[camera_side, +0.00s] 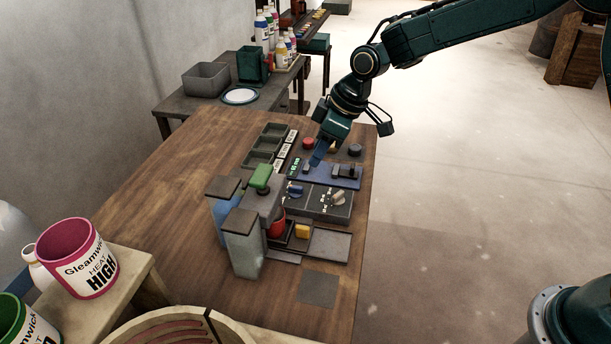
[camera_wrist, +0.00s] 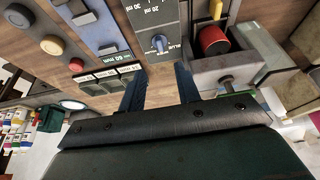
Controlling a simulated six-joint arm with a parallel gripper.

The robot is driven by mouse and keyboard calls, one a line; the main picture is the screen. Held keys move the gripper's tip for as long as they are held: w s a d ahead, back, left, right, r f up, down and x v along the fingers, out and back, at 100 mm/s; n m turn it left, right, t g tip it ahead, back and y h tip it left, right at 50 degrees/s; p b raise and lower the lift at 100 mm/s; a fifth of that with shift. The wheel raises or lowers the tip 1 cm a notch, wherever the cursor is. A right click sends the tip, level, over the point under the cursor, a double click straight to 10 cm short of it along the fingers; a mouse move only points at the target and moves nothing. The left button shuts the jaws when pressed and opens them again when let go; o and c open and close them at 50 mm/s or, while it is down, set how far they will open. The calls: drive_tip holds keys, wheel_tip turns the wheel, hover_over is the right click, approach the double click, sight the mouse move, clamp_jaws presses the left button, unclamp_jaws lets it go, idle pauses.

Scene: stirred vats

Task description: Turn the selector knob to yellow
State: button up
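A grey control panel (camera_side: 318,212) on the wooden table carries a blue knob (camera_side: 295,189) at its left and a pale knob (camera_side: 338,197) with small marks around it at its right. I cannot tell which is the selector, and no yellow mark is readable. In the wrist view the blue knob (camera_wrist: 159,43) sits on the panel beside millilitre markings, ahead of my fingers; the pale knob is out of that view.
A blue board (camera_side: 325,177) with a slider lies behind the panel. Red (camera_side: 308,143), yellow (camera_side: 333,147) and black (camera_side: 355,149) buttons are beyond it.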

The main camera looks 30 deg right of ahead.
sight(298, 187)
drive_tip(key=x, duration=1.1)
clamp_jaws()
